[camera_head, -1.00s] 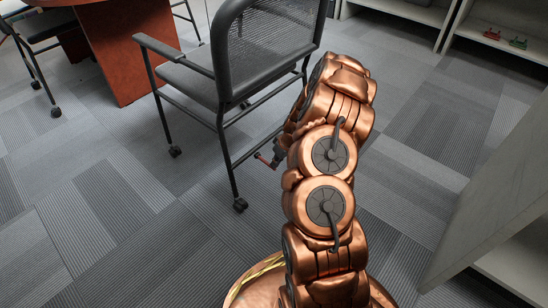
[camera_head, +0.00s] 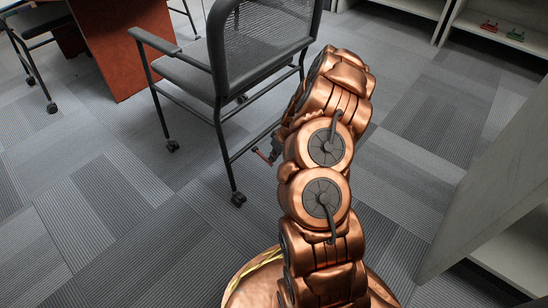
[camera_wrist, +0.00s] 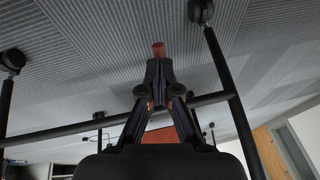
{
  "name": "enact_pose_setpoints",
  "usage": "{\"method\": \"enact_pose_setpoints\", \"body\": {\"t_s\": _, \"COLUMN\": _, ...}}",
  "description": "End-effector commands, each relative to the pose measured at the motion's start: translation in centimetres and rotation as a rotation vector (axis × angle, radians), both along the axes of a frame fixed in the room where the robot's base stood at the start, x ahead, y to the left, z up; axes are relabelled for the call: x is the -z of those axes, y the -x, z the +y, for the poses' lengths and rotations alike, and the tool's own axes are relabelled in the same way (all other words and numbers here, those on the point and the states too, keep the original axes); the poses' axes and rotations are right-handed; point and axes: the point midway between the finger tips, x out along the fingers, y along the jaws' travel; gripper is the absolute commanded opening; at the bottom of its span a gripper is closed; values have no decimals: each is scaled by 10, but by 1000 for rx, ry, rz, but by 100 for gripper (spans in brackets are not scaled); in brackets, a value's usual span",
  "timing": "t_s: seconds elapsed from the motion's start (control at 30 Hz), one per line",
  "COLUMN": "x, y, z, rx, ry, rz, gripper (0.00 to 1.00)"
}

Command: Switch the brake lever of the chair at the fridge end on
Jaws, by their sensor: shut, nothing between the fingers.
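A dark grey chair (camera_head: 190,82) with armrests, a mesh back and casters stands left of my arm in the head view. A small red-tipped lever (camera_head: 262,156) shows low by its side rail, partly hidden by my arm. In the wrist view the lever's red tip (camera_wrist: 158,50) lies just beyond my gripper (camera_wrist: 160,72), whose fingers are together. I cannot tell whether they touch the lever. The chair's dark rail (camera_wrist: 60,132) crosses behind the fingers.
A reddish-brown table base (camera_head: 125,45) and another chair (camera_head: 40,30) are at the upper left. A grey shelf unit (camera_head: 500,190) stands close on the right. More shelves with small red and green items (camera_head: 515,36) are behind. Carpet at the lower left is clear.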

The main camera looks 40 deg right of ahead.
Motion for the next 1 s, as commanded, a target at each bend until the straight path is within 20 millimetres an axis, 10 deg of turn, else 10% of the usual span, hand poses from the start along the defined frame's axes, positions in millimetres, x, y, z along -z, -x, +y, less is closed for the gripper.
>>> {"method": "enact_pose_setpoints", "body": {"t_s": 0.37, "x": -3, "y": 0, "z": -1, "rx": 0, "ry": 0, "rz": 0, "gripper": 0}}
{"method": "enact_pose_setpoints", "body": {"t_s": 0.67, "x": -46, "y": 6, "z": -8, "rx": -7, "ry": 1, "rz": -2, "gripper": 0}}
{"method": "enact_pose_setpoints", "body": {"t_s": 1.0, "x": -71, "y": 61, "z": -31, "rx": -2, "ry": 0, "rz": -1, "gripper": 0}}
